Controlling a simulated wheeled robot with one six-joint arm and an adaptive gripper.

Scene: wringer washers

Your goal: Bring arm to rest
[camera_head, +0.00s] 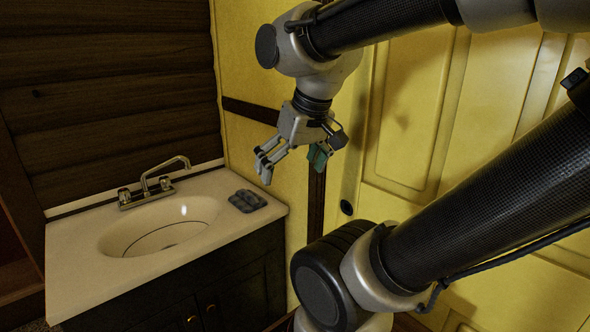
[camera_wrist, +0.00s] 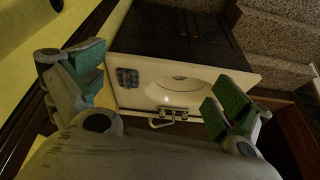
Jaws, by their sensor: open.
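My arm reaches in from the upper right of the head view and bends down at the wrist. My gripper (camera_head: 292,165) hangs in the air to the right of the sink counter and above its level, in front of the yellow wall. Its fingers are apart with nothing between them. In the wrist view my gripper (camera_wrist: 155,90) shows its green-padded fingers spread wide, with the counter and sink beyond them.
A white counter (camera_head: 75,258) with a sink basin (camera_head: 160,228) and faucet (camera_head: 150,185) stands at left on a dark cabinet (camera_head: 240,290). A small grey segmented object (camera_head: 247,200) lies on its right corner. A yellow panelled door (camera_head: 420,120) is close behind my arm.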

